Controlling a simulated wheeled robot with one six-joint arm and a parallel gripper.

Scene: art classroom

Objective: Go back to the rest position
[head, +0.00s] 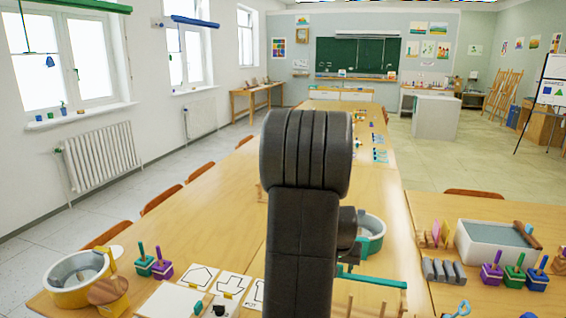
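My black arm rises in the middle of the head view, in front of the long wooden table (225,205). Its upper end is a thick rounded joint, and a smaller dark part of it sticks out to the right lower down. My gripper's fingers do not show, so I cannot see whether they hold anything. The arm hides part of the table's middle and part of a teal and white bowl (372,232).
The right table has a white tray (490,262) and more handled blocks. Chairs (163,200) line the left side; floor beyond is free.

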